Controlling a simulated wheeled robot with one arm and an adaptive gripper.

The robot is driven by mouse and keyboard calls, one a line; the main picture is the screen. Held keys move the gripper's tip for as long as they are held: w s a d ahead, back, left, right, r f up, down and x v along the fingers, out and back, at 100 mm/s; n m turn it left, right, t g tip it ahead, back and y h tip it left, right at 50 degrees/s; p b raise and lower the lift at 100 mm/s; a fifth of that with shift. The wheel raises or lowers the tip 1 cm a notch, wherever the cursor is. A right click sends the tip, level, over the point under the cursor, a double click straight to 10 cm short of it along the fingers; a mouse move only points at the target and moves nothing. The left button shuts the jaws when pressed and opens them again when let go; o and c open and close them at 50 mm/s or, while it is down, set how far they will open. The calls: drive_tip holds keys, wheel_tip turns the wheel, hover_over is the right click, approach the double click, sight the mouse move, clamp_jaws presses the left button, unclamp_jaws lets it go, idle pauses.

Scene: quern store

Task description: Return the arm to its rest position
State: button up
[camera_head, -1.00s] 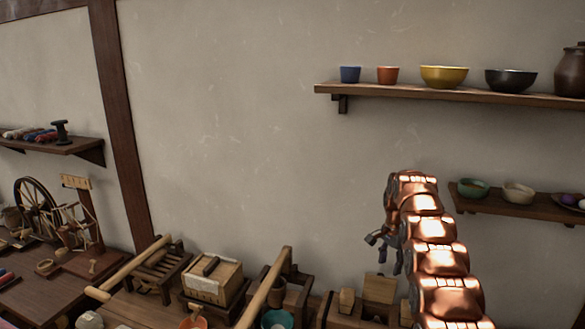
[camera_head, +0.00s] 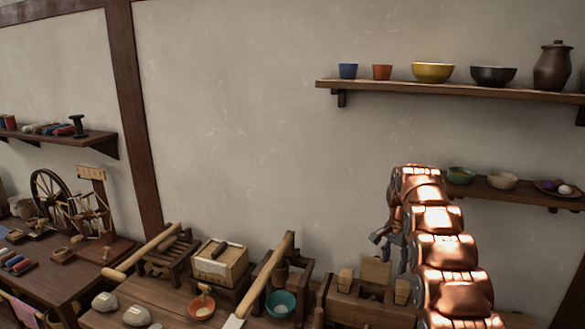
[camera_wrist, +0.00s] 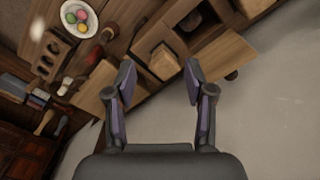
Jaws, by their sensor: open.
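My copper-coloured arm (camera_head: 445,250) rises at the right of the head view, bent over at its top. My gripper (camera_head: 381,237) hangs from the arm's upper end, partly hidden by the links, above the right part of the workbench. In the wrist view my gripper (camera_wrist: 158,85) shows its two dark fingers with purplish pads spread apart. Nothing is between the fingers. Beyond them lie wooden boxes and the bench edge, at a distance.
A wooden workbench (camera_head: 160,298) carries querns, wooden frames, a teal bowl (camera_head: 281,304) and stones. The upper shelf (camera_head: 440,90) holds cups, bowls and a jar. The lower shelf (camera_head: 500,190) is close behind my arm. The wall's middle is clear.

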drive_tip(key=s+a+r+n+b, duration=0.2)
drive_tip(key=s, duration=0.6)
drive_tip(key=s+a+r+n+b, duration=0.1)
drive_tip(key=s+a+r+n, duration=0.15)
drive_tip(key=s, duration=0.55)
drive_tip(key=s+a+r+n+b, duration=0.1)
drive_tip(key=s+a+n+b, duration=0.15)
drive_tip(key=s, duration=0.55)
drive_tip(key=s+a+f+n+b, duration=0.1)
drive_tip(key=s+f, duration=0.2)
drive_tip(key=s, duration=0.6)
drive_tip(key=s+a+f+n+g+b, duration=0.1)
drive_tip(key=s+a+f+n, duration=0.1)
drive_tip(key=s, duration=0.8)
drive_tip(key=s+a+f+n+b, duration=0.1)
drive_tip(key=s+f, duration=0.3)
drive_tip(key=s, duration=0.6)
drive_tip(key=shift+s+a+f+n+g+b, duration=0.2)
drive_tip(key=shift+a+f+n+g+b, duration=0.1)
drive_tip(key=shift+a+n+b, duration=0.25)
drive_tip(key=shift+d, duration=0.1)
drive_tip(key=shift+c, duration=0.4)
